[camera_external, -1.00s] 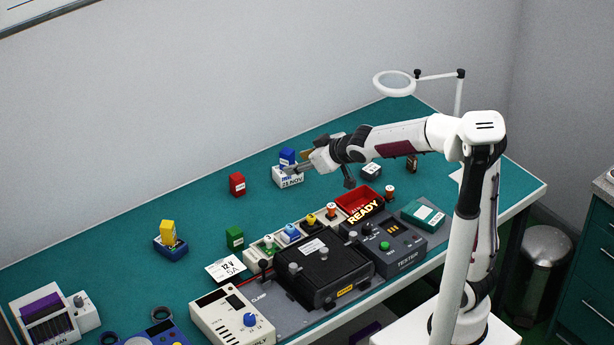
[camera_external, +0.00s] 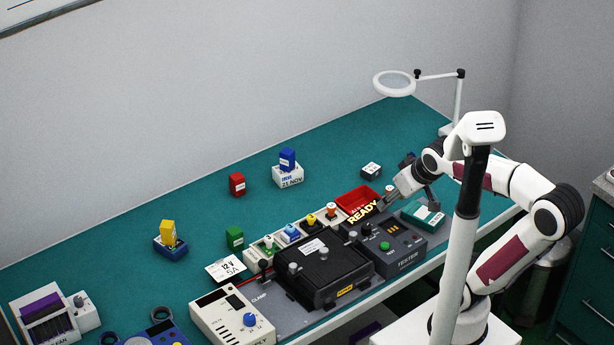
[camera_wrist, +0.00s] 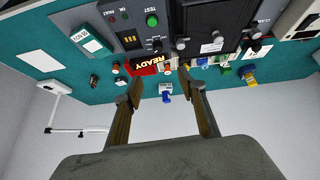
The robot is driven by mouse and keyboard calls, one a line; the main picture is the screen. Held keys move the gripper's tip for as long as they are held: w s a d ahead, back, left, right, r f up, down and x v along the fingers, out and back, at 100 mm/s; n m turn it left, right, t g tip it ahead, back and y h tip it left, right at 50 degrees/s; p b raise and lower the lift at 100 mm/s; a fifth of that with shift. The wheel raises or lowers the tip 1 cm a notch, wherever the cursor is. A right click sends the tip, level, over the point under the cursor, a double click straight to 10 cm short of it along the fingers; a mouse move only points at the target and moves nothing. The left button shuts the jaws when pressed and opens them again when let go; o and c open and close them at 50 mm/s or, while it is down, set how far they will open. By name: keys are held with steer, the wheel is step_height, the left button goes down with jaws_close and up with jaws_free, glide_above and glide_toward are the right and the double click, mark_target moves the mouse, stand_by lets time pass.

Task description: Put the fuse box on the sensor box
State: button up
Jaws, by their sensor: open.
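No label reading fuse box or sensor box is legible, so I cannot confirm which pieces they are. A blue block (camera_external: 287,159) sits upright on a white box (camera_external: 289,177) marked "21 NOV" at the back of the bench. The pair also shows small in the wrist view, the blue block (camera_wrist: 167,98) beyond my fingers. My gripper (camera_external: 386,204) is over the bench by the tester, well right of that pair. In the wrist view, my gripper (camera_wrist: 159,84) has its two fingers spread with nothing between them.
The back bench is mostly clear.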

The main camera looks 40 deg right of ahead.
steer(key=s+f+g, duration=0.1)
steer(key=s, duration=0.5)
steer(key=shift+s+f, duration=0.4)
